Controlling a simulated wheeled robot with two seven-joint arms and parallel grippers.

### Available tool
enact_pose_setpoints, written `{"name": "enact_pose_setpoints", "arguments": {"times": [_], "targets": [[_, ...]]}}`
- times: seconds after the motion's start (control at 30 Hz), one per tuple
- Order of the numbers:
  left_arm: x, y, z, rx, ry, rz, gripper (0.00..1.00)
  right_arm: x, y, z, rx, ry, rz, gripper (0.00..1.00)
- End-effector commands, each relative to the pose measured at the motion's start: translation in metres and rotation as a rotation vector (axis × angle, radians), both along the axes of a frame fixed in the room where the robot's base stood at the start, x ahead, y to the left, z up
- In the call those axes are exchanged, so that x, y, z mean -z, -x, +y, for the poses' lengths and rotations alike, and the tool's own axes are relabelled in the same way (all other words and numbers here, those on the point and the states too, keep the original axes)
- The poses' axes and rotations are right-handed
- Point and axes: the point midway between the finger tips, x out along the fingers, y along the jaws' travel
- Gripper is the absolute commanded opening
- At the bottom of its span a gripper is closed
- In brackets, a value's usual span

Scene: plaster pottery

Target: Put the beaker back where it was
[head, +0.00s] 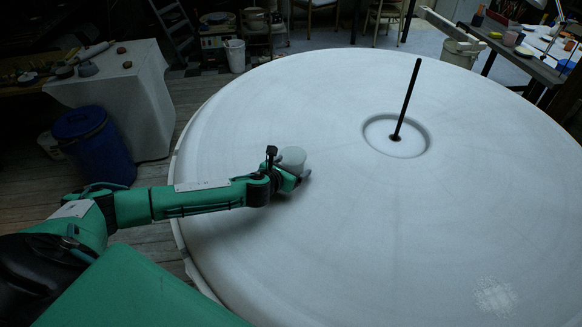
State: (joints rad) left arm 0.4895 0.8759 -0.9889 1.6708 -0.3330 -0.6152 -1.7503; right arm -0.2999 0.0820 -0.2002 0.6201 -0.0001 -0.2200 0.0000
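The beaker (292,157) is a small, pale grey-white cylinder, upright at the left part of the big round white table. My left gripper (300,174) is at the beaker, low over the table. One dark finger shows along the beaker's lower right side. The other finger is hidden, and the wrist covers the beaker's lower left. I cannot tell whether the fingers press on the beaker, or whether its base touches the table. My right gripper is not in view.
The round white table (330,260) is mostly bare. A black rod (407,98) stands in a round recess (380,143) toward the back. A pale rough patch (493,295) lies at the front right. A blue barrel (95,145) and a cloth-covered table (125,90) stand left.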

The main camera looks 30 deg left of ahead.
Motion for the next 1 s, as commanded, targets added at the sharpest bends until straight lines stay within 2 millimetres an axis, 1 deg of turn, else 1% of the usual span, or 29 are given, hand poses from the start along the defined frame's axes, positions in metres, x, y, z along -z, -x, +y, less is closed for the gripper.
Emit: {"name": "enact_pose_setpoints", "arguments": {"times": [0.17, 0.27, 0.37, 0.47, 0.8, 1.0], "targets": [[0.0, 0.0, 0.0, 0.0, 0.0, 0.0, 0.86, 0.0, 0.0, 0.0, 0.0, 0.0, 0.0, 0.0], [-0.004, 0.0, 0.0, 0.0, 0.0, -0.001, 0.86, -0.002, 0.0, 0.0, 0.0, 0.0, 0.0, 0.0], [-0.004, 0.007, 0.001, 0.0, -0.001, 0.0, 0.86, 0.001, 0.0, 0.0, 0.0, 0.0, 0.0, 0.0], [-0.009, 0.018, 0.002, 0.001, -0.002, 0.0, 0.86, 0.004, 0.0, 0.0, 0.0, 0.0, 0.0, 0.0], [-0.031, 0.076, 0.004, 0.002, -0.002, 0.001, 0.86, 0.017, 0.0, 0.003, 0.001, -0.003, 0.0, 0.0], [-0.042, 0.1, 0.005, 0.0, -0.002, 0.001, 0.86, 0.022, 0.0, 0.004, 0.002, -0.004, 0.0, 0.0]]}}
